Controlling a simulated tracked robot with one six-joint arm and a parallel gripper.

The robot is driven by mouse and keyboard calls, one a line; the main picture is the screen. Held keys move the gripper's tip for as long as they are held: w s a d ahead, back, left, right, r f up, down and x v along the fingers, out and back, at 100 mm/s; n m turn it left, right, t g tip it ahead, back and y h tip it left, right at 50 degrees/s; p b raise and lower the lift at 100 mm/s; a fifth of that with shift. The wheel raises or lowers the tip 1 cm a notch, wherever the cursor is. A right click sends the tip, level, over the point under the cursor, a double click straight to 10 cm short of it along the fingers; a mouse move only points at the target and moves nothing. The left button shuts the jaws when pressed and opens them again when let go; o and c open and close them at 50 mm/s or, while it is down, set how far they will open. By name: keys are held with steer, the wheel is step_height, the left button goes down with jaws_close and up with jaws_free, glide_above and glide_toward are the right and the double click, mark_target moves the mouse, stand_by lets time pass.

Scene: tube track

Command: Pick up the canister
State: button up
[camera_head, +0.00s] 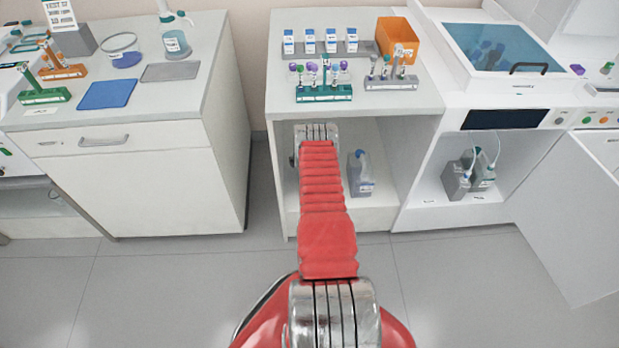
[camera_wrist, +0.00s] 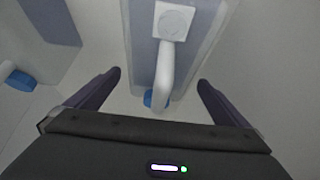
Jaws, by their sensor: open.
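A grey canister (camera_head: 361,175) stands on the shelf inside the open cabinet, just right of my arm in the head view. In the wrist view a canister (camera_wrist: 143,45) with a grey-blue body, a white handle (camera_wrist: 165,75) and a blue cap (camera_wrist: 155,98) lies ahead. My gripper (camera_wrist: 160,77) is open and empty, its dark fingers on either side of the handle with gaps on both sides. In the head view my arm hides the gripper. I cannot tell whether both views show the same canister.
Another blue cap (camera_wrist: 20,79) on a pale part shows at the left of the wrist view. The cabinet top (camera_head: 280,92) above my arm carries tube racks and an orange bin (camera_head: 396,40). Cabinet side walls bound the space around the arm.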

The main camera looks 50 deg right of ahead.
steer(key=shift+c, duration=0.4)
steer(key=c, duration=1.8)
steer(key=shift+w+d+r, duration=0.15)
steer(key=shift+r, duration=0.05)
steer(key=shift+c, duration=0.3)
steer(key=shift+r, duration=0.1)
